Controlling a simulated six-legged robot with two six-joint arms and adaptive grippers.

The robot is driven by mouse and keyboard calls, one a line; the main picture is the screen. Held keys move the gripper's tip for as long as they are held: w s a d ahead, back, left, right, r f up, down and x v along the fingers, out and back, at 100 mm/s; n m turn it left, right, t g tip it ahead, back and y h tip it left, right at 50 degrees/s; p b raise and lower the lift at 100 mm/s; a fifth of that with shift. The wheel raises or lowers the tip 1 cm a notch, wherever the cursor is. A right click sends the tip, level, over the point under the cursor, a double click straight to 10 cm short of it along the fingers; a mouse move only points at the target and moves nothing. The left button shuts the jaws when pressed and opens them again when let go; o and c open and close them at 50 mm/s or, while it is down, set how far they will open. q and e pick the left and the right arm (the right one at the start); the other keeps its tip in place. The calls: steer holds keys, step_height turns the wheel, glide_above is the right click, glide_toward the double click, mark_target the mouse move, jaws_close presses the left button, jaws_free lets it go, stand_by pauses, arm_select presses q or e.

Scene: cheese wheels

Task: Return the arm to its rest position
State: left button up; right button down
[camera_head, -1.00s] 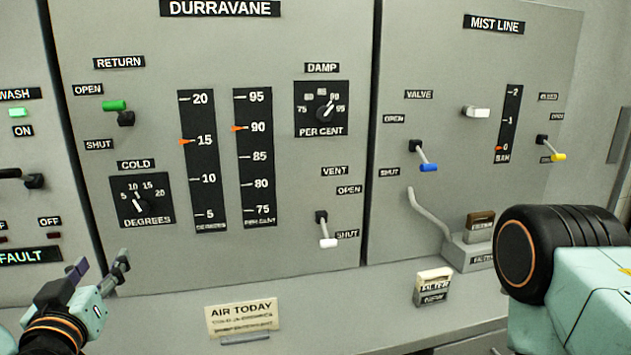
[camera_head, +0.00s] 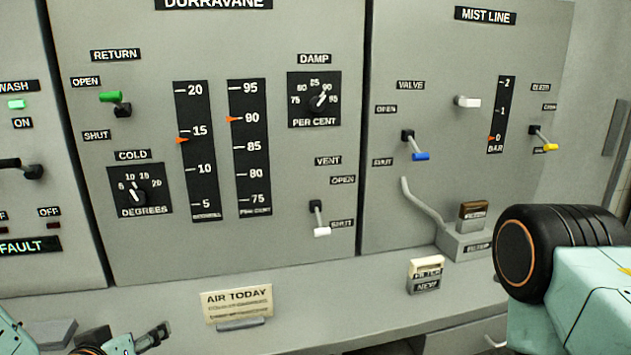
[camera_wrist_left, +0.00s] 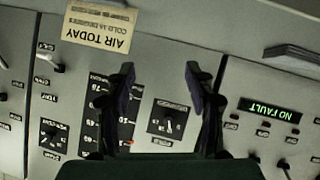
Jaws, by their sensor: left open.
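My left gripper (camera_head: 140,340) is low at the left in the head view, partly cut off by the bottom edge, in front of the grey Durravane panel (camera_head: 275,250). In the left wrist view its two dark fingers (camera_wrist_left: 160,90) stand wide apart with nothing between them. That view shows the panel upside down behind the fingers. A black joint (camera_head: 570,250) and teal link of my right arm fill the lower right of the head view. My right gripper is out of view.
An "AIR TODAY" card (camera_head: 238,303) and a filter box (camera_head: 426,275) stand on the ledge. Levers project from the panels: green return (camera_head: 111,97), white vent (camera_head: 322,231), blue valve (camera_head: 420,156). A grey slab (camera_head: 50,332) lies at lower left.

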arm_select(q)
steer(key=s+d+f+m+g+b, duration=0.1)
steer(key=s+f+g, duration=0.3)
steer(key=s+f, duration=0.6)
steer(key=s+d+f+m+g+b, duration=0.1)
steer(key=s+f+g+b, duration=0.3)
steer(key=s+f, duration=0.6)
steer(key=s+d+f+m+g+b, duration=0.1)
steer(key=s+d+f+g+b, duration=0.2)
steer(key=s+f, duration=0.7)
steer(key=shift+d+f+m+g+h, duration=0.3)
steer(key=shift+f+g, duration=0.2)
steer(key=shift+f, duration=0.25)
